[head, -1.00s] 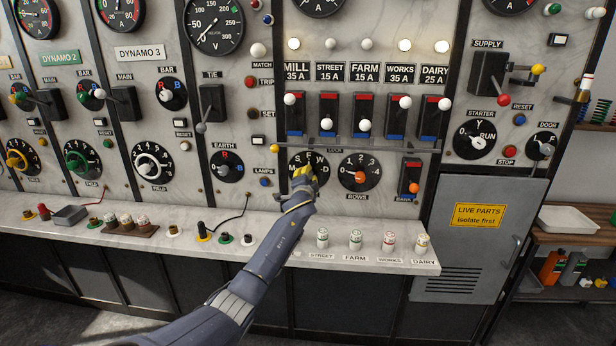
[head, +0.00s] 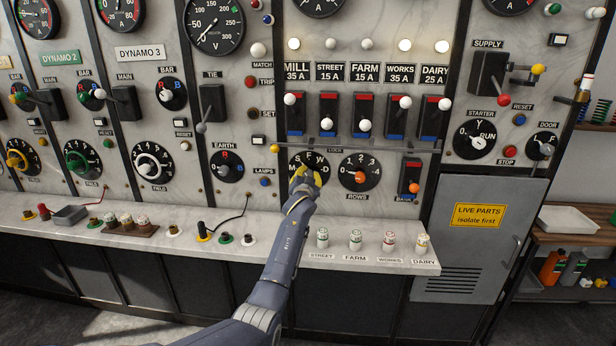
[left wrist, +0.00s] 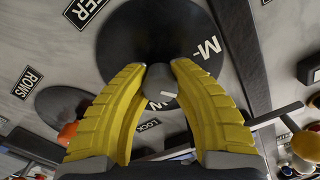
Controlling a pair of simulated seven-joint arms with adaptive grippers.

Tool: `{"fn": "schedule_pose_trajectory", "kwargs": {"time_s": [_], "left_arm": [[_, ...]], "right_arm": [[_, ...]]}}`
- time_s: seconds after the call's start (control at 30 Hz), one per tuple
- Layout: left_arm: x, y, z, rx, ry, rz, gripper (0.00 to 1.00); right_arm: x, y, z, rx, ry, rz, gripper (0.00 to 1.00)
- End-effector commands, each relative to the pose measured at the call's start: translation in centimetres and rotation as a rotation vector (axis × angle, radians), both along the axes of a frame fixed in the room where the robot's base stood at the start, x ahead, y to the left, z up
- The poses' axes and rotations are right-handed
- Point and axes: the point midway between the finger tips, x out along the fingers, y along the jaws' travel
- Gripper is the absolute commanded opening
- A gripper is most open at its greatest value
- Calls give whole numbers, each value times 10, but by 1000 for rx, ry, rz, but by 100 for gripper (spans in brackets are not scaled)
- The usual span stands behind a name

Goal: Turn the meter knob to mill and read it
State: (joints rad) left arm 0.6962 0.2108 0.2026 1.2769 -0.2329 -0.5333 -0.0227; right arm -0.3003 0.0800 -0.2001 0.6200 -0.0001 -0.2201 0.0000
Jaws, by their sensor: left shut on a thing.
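The meter knob's black dial (head: 297,178) sits on the marble panel below the MILL and STREET switches, with white letters S, F, W, D and M around it. My left gripper (head: 307,176) is at this dial. In the left wrist view its yellow fingers (left wrist: 160,85) are closed around the small grey knob (left wrist: 161,88) at the dial's lower edge. The letter M on the dial (left wrist: 140,40) lies up and right of the knob there. The fingers and arm hide part of the dial in the head view. My right gripper is not in view.
A ROWS dial (head: 359,172) with an orange knob stands right of the meter dial. A horizontal bar (head: 350,146) runs just above both. The marble ledge (head: 270,240) below carries several fuses, including a green-marked one (head: 322,238). The meter reading is not legible.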

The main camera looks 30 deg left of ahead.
Motion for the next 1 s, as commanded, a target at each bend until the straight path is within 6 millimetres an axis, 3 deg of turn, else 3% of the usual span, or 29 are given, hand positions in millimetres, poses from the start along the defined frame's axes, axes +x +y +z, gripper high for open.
{"fn": "schedule_pose_trajectory", "kwargs": {"time_s": [0.6, 1.0], "left_arm": [[0, 0, 2, -499, -245, -1, 0], [0, 0, 2, -678, -331, -1, 0]], "right_arm": [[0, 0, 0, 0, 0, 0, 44], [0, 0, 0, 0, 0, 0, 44]]}}
